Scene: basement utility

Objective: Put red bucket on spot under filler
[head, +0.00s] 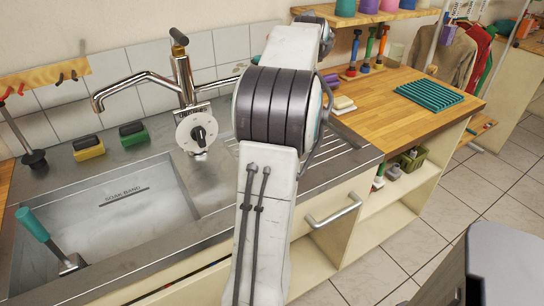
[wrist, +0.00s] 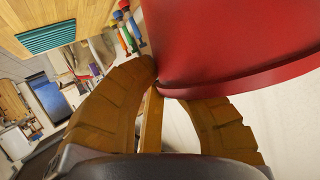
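The red bucket (wrist: 235,45) fills the upper right of the wrist view, very close, its lower edge crossing by my fingertips. My gripper (wrist: 168,85) has its two brown fingers converging at that edge. The right fingertip is hidden behind the bucket, and the fingers look closed on its rim. In the head view my arm hides the gripper and bucket. A steel tap with a long spout (head: 140,86) and a white dial (head: 197,131) stands behind the sink and looks like the filler. I cannot make out a marked spot beneath it.
The soak basin (head: 60,200) lies at the left, with a teal-handled tool (head: 45,240) in it. Yellow (head: 88,147) and green (head: 134,133) sponges lie behind. A ribbed drainboard (head: 345,150) is right of my arm. The wooden counter (head: 375,110) carries a teal mat (head: 428,93).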

